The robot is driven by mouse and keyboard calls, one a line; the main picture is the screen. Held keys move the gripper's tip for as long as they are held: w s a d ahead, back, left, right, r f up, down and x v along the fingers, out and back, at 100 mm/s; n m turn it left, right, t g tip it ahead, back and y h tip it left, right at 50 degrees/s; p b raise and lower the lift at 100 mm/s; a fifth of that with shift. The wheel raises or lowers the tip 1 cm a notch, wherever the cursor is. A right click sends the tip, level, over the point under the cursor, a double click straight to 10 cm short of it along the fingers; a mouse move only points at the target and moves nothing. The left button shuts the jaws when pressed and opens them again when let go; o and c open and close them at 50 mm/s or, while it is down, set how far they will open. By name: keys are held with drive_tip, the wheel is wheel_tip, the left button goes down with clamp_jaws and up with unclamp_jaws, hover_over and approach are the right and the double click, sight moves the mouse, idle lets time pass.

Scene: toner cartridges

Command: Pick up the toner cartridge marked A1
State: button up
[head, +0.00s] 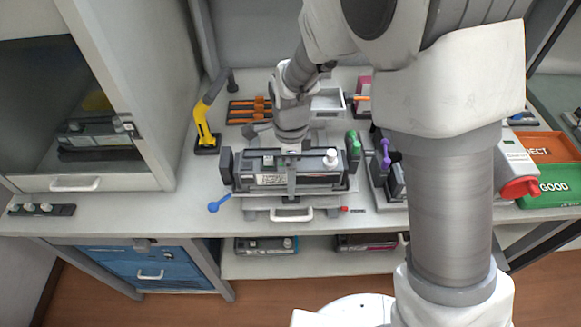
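My gripper (291,150) reaches down from the arm over a dark toner cartridge (315,179) in the middle of the bench. This cartridge lies lengthwise in a grey fixture (228,170), with a pale label on its front and a white knob (330,158) on top. The gripper overlaps the cartridge's middle in the picture. I cannot tell whether its fingers touch or grip it. No mark A1 is readable. Other cartridges lie in the left cabinet (90,138) and on the lower shelf, one dark (265,246) and one with magenta (367,242).
A yellow-handled tool (206,125) stands left of the fixture. A blue-knobbed lever (217,204) sticks out at its front left. Green (353,142) and purple (385,153) handles stand to the right. Orange (548,147) and green GOOD (550,193) trays lie far right. My arm hides part of the bench.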

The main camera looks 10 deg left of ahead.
clamp_jaws()
drive_tip(key=shift+r, duration=0.15)
idle(0.4)
